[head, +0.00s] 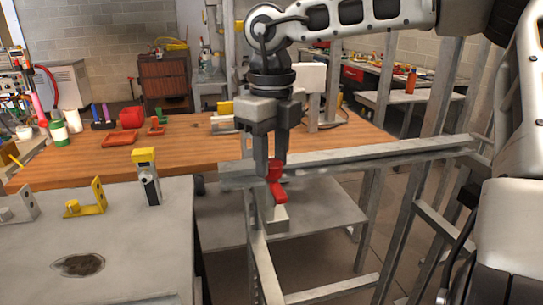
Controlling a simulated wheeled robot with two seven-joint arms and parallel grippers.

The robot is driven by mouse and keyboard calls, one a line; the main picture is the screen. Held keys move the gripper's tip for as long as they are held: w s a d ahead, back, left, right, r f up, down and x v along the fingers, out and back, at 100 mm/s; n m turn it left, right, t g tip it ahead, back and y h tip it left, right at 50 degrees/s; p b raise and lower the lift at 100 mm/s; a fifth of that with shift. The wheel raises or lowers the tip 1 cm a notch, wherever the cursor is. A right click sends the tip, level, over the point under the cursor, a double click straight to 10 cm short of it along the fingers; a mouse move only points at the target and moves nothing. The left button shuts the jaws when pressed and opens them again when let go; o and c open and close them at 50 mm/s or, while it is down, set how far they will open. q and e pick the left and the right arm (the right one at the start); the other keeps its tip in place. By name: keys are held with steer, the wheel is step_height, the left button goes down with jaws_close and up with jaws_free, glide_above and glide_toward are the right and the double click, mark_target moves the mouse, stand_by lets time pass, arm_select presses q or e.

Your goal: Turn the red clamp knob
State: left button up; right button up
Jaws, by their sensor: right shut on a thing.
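The red clamp knob (276,187) is on a small grey clamp (275,218) at the corner of a metal frame. My right gripper (272,176) points down from above and is shut on the knob. Its fingers hide part of the knob's upper end. My left gripper is not in the head view.
The grey metal frame (375,150) runs right from the clamp, with open gaps below. A wooden bench (190,140) with bottles and tools stands behind.

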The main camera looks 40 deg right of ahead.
mark_target(272, 163)
steer(key=shift+n, duration=0.4)
steer(key=o, duration=1)
steer(key=shift+r, duration=0.1)
step_height(272, 163, up, 16)
steer(key=shift+f+p, duration=0.1)
steer(key=shift+p, duration=0.3)
